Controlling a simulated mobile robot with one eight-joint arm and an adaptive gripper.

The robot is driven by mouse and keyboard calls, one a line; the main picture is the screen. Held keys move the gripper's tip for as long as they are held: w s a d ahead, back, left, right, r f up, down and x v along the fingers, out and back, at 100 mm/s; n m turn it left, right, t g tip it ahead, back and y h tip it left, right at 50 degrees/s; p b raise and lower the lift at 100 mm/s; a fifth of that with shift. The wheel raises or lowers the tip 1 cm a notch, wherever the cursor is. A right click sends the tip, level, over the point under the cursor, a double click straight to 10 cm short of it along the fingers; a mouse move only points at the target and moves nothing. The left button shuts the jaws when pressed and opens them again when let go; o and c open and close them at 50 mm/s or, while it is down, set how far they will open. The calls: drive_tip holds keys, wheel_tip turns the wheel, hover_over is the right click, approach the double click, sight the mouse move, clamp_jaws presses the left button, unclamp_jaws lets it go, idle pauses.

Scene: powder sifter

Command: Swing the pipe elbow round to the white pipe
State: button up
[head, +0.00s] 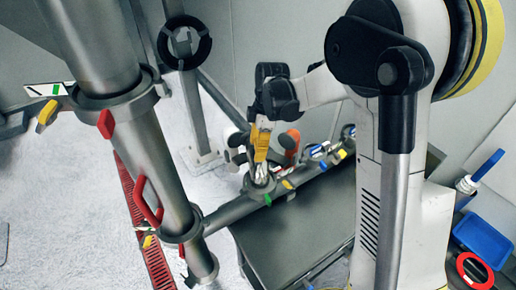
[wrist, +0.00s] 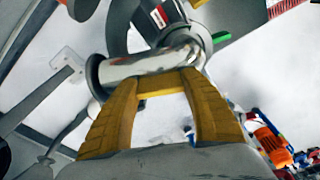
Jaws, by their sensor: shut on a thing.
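My gripper (head: 261,160), with yellow fingers, points down at the shiny metal pipe elbow (head: 260,184) on top of the long grey pipe run. In the wrist view the elbow (wrist: 150,65) lies across my fingertips (wrist: 160,80), its flanged open end to the left and its bend to the right. My fingers are shut on it, though the exact contact is partly hidden. Pale pipe ends (head: 236,140) stand just left of my gripper in the head view; I cannot tell for sure which is the white pipe.
A thick steel column (head: 155,165) with red handles (head: 147,200) stands at left. A grey table (head: 305,225) lies below the pipe run. An orange fitting (head: 289,139) and several coloured clamps sit right of my gripper. A blue bin (head: 483,238) stands at far right.

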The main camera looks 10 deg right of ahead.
drive_tip(key=shift+a+n, duration=0.4)
drive_tip(key=shift+n, duration=0.5)
drive_tip(key=shift+a+n+g+b, duration=0.35)
drive_tip(key=shift+n+b, duration=0.2)
drive_tip(key=shift+n, duration=0.35)
drive_tip(key=shift+s+a+n, duration=0.1)
drive_tip(key=shift+a+n, duration=0.05)
drive_tip(key=shift+n, duration=0.15)
drive_tip(key=o, duration=1.5)
drive_tip(key=shift+c, duration=0.2)
drive_tip(key=shift+r, duration=0.15)
